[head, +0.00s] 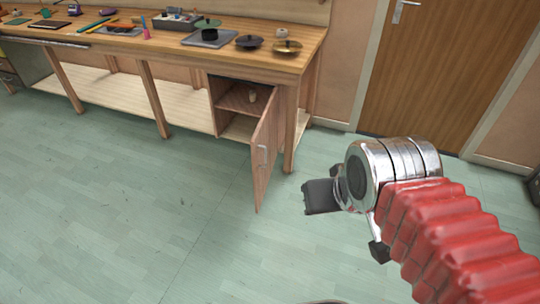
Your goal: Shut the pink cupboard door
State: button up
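The pinkish wooden cupboard door (265,155) stands open under the right end of the workbench. It is hinged at its right side and swings out toward me, with a pale vertical handle (262,157) on it. The cupboard (240,103) behind it shows a shelf and a small object inside. My gripper (320,197) is to the right of the door and in front of it in the picture, apart from it. Its dark end shows, but I cannot tell whether the fingers are open or shut.
The wooden workbench (150,45) carries pans, a tray and tools along its top. A bench leg (291,130) stands just right of the cupboard. The green floor (130,220) is clear at front left. A brown room door (445,75) is at the back right.

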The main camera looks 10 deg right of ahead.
aim_at(264, 141)
jog(key=i, duration=0.95)
jog(key=u, duration=0.05)
